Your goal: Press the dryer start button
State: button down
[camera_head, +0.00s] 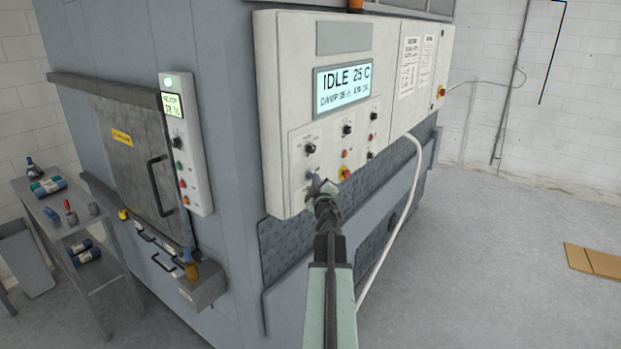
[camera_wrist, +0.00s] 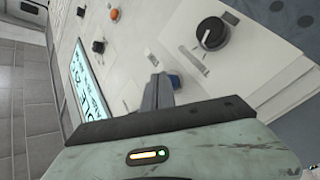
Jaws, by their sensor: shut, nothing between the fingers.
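The dryer's control panel (camera_head: 281,130) is a pale box on the grey machine, with a lit display (camera_head: 342,87) reading "IDLE 25 C". Its lower part carries black knobs and small coloured buttons. My gripper (camera_head: 318,186) is shut and empty at the panel's lower left. In the wrist view my closed fingers (camera_wrist: 158,88) are beside a blue button (camera_wrist: 175,80), partly hiding it. I cannot tell whether they touch it. A black knob (camera_wrist: 211,33) is right of the button. The labels are too small to read, so I cannot confirm which button is the start button.
A white hose (camera_head: 412,180) hangs from the panel. A smaller control box (camera_head: 186,145) is by the door at left. A metal shelf (camera_head: 75,225) stands far left. Floor at right is mostly open.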

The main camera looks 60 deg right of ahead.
jog(key=shift+w, duration=0.2)
jog(key=shift+s, duration=0.1)
dwell(0.4)
jog(key=shift+s, duration=0.8)
jog(key=shift+s, duration=0.1)
jog(key=s, duration=0.5)
jog(key=shift+w+a, duration=0.1)
dwell(0.5)
